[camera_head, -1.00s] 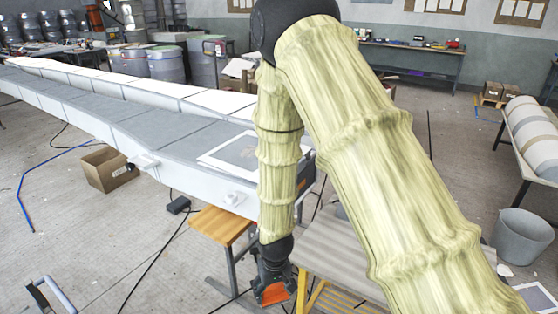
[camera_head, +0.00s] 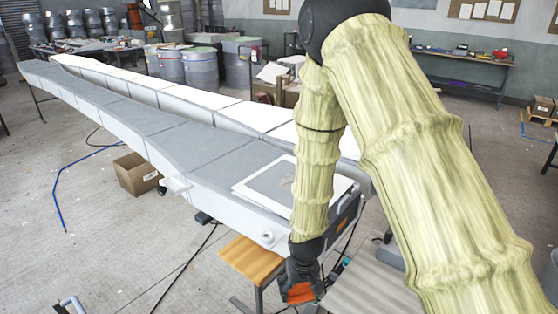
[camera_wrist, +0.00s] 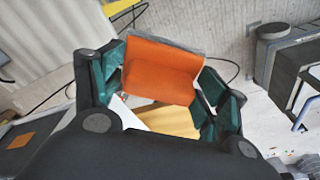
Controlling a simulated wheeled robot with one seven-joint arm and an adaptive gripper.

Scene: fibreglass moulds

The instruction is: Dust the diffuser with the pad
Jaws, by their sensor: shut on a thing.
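My gripper (camera_head: 303,272) hangs low at the near end of the long white mould. In the wrist view my gripper (camera_wrist: 160,85) has its dark green-lined fingers on both sides of an orange pad (camera_wrist: 160,68) with a grey edge. The pad (camera_head: 301,292) also shows at the fingertips in the head view, partly hidden by the gripper. It appears clear of any surface. I cannot pick out the diffuser for sure; a framed grey panel (camera_head: 273,186) on a white sheet lies on the mould's near end, partly hidden by my arm.
The long white and grey mould (camera_head: 205,145) runs to the far left. A wooden-topped stool (camera_head: 250,258) stands left of my gripper. A cardboard box (camera_head: 138,174) and cables lie on the floor. Drums (camera_head: 197,67) stand behind the mould. Floor at left is mostly clear.

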